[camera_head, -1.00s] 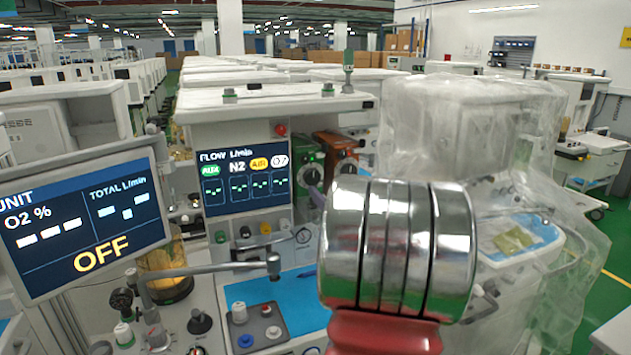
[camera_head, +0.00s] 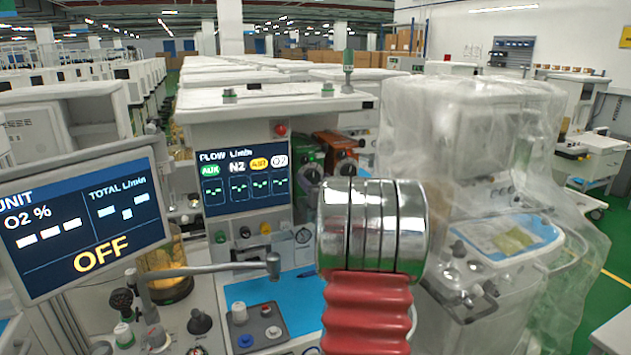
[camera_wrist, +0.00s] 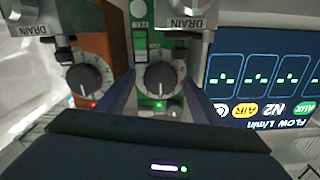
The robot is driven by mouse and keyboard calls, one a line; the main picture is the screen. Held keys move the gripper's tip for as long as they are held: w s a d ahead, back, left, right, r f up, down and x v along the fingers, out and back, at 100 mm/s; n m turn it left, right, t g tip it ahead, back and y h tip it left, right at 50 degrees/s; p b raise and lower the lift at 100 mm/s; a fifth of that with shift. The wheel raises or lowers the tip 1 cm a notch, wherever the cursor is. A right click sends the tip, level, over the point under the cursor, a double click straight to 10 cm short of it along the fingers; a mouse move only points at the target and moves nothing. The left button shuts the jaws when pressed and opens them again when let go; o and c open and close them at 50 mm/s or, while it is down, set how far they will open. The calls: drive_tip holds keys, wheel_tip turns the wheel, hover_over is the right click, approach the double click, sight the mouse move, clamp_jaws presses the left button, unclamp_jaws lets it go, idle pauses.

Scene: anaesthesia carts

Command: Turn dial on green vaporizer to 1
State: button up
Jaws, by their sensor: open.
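The green vaporizer (camera_head: 309,153) stands in the machine, right of the flow screen. In the wrist view, which is upside down, its green body (camera_wrist: 141,50) is in the middle. Its dark round dial (camera_wrist: 159,79) has white marks around the rim; the numbers are too small to read. My gripper (camera_wrist: 160,84) is open, with one dark finger on each side of this dial. I cannot tell whether the fingers touch it. In the head view my arm hides the gripper.
An orange vaporizer (camera_head: 341,148) with its own dial (camera_wrist: 88,80) stands close beside the green one. Metal DRAIN fittings (camera_wrist: 180,16) show close to the dials. The flow screen (camera_head: 245,180) is on the left, and a plastic-wrapped machine (camera_head: 455,125) is on the right.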

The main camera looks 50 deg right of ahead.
drive_tip(key=c, duration=1.1)
drive_tip(key=shift+o, duration=0.2)
drive_tip(key=shift+n, duration=0.4)
drive_tip(key=n, duration=0.3)
drive_tip(key=shift+a+n+h, duration=0.1)
drive_tip(key=shift+n+h, duration=0.2)
drive_tip(key=shift+n, duration=1.2)
drive_tip(key=shift+w, duration=0.1)
